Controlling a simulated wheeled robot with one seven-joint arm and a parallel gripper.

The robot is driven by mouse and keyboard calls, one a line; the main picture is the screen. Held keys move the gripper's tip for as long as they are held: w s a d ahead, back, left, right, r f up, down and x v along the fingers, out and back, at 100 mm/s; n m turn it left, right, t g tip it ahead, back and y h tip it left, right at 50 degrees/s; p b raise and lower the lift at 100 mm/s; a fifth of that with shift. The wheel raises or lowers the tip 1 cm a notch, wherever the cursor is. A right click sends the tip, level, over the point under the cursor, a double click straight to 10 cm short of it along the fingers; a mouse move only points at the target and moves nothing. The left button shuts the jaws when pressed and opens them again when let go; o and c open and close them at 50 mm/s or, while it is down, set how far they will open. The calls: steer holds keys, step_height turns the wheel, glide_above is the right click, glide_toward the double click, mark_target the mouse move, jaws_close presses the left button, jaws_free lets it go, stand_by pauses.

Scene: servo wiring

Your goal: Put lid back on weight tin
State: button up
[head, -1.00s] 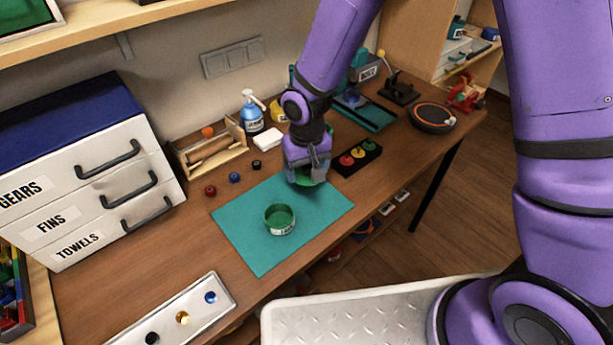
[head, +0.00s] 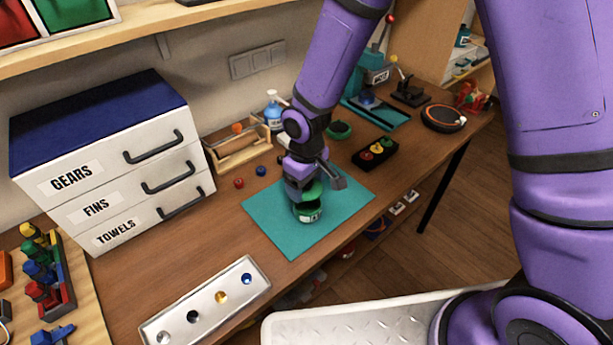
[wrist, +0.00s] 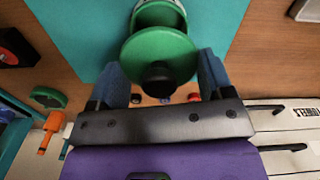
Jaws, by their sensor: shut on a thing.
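The weight tin (head: 308,214) is a round green tin with a pale label, standing open on the teal mat. My gripper (head: 313,183) is above it, shut on the green lid (head: 312,193). In the wrist view the lid (wrist: 158,52) is a green disc with a black knob between my fingers (wrist: 160,80). The tin's rim (wrist: 160,12) shows past the lid's far edge, so the lid overlaps the opening but looks off-centre. In the head view the lid looks tilted above the tin. Whether it touches the rim I cannot tell.
The teal mat (head: 272,228) has bare room around the tin. A black tray with coloured discs (head: 375,153) and a green round piece (head: 339,130) lie behind. A drawer cabinet (head: 112,160) stands left. A metal strip with holes (head: 205,308) lies in front.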

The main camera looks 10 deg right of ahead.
steer(key=shift+f, duration=1.95)
steer(key=shift+f, duration=0.2)
stand_by(0.6)
steer(key=o, duration=0.9)
steer(key=shift+r, duration=0.1)
steer(key=shift+r, duration=3.45)
jaws_close()
